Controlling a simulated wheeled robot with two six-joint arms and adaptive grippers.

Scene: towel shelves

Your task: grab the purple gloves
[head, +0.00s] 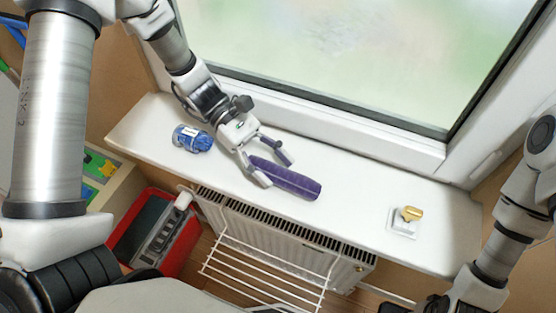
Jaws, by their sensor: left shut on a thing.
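The purple gloves (296,184) are a long, rolled purple bundle lying on or just above the white windowsill (350,205), near its middle. My left gripper (276,172) reaches down from the upper left and is shut on the left end of the bundle, with one finger on each side. The right end of the bundle sticks out free. I cannot tell whether the bundle still touches the sill.
A blue packaged item (192,139) lies on the sill to the left of my left gripper. A yellow item on a white dish (403,222) is to the right. Below the sill are a radiator (270,230), a white wire rack (262,272) and a red crate (190,238). The window stands behind.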

